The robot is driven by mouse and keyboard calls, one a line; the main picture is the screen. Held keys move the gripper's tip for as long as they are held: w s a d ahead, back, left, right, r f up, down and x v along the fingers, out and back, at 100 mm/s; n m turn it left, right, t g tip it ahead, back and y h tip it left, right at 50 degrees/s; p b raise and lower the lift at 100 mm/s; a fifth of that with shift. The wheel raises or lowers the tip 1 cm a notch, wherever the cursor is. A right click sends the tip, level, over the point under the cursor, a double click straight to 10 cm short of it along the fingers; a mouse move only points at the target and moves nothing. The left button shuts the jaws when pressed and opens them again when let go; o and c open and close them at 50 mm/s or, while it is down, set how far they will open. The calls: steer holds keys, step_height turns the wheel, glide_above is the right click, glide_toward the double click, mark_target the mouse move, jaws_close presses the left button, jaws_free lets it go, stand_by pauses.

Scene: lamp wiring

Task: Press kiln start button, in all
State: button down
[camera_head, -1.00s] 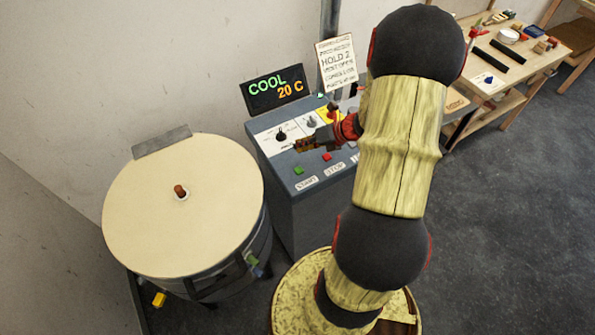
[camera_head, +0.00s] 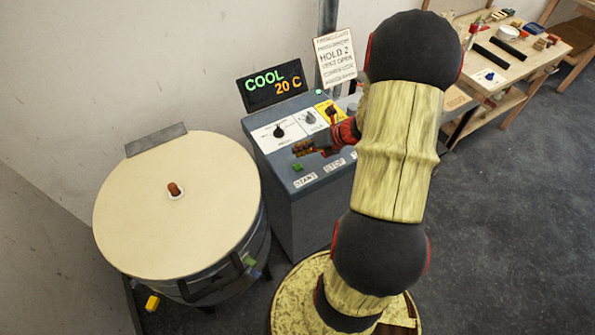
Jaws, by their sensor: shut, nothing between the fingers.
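The green start button (camera_head: 297,168) is on the top face of the grey control cabinet (camera_head: 285,195), above a label reading START. My gripper (camera_head: 299,151) is shut and empty. It hovers over the panel, just behind and above the green button, with its tip apart from the button as far as I can see. The red stop button is hidden behind my gripper. The round kiln (camera_head: 150,215) with its cream lid stands left of the cabinet, lid down. The display (camera_head: 274,87) reads COOL, 20 C.
Knobs (camera_head: 279,131) sit on a white panel behind my gripper, near a yellow plate (camera_head: 324,108). A paper sign (camera_head: 336,58) stands behind the cabinet. A wooden workbench (camera_head: 515,65) with parts is at the upper right. The floor on the right is clear.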

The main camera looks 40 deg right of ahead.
mark_target(299, 165)
steer(key=shift+f+b, duration=1.15)
steer(key=shift+f, duration=0.9)
steer(key=shift+f, duration=0.2)
steer(key=shift+f, duration=0.25)
steer(key=shift+f+b, duration=0.4)
steer(key=shift+f, duration=0.1)
stand_by(0.4)
stand_by(0.4)
steer(key=shift+r+p, duration=1)
step_height(299, 165, up, 5)
steer(key=p, duration=0.4)
steer(key=shift+p, duration=0.4)
